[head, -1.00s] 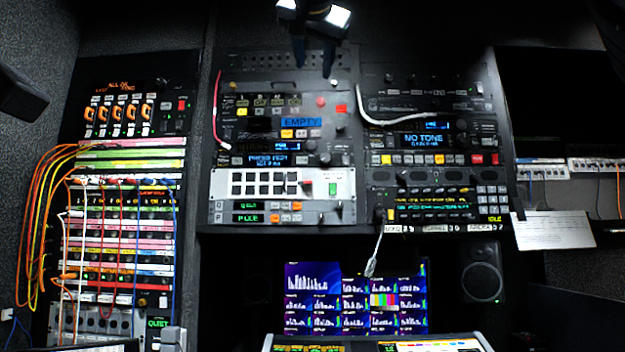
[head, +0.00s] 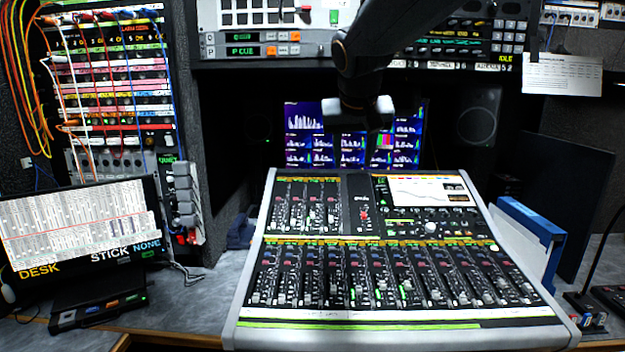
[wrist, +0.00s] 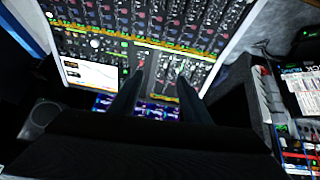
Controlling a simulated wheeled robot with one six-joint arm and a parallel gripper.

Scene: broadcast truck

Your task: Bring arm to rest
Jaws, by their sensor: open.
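My gripper (wrist: 160,77) shows in the wrist view as two dark fingers spread apart, with nothing between them. Beyond the fingers is the mixing desk (wrist: 165,33), upside down in that view. In the head view my dark arm reaches in from the top, and its white-sided wrist (head: 357,114) hangs in front of the monitor screens (head: 303,118). It is above the far edge of the mixing desk (head: 242,290). The fingers cannot be made out in the head view.
A laptop-like screen (head: 80,225) and a small black box (head: 98,303) stand at the left. Patch cables (head: 18,80) hang at the upper left. A blue folder (head: 530,222) stands right of the desk. A speaker (head: 477,126) is at the back right.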

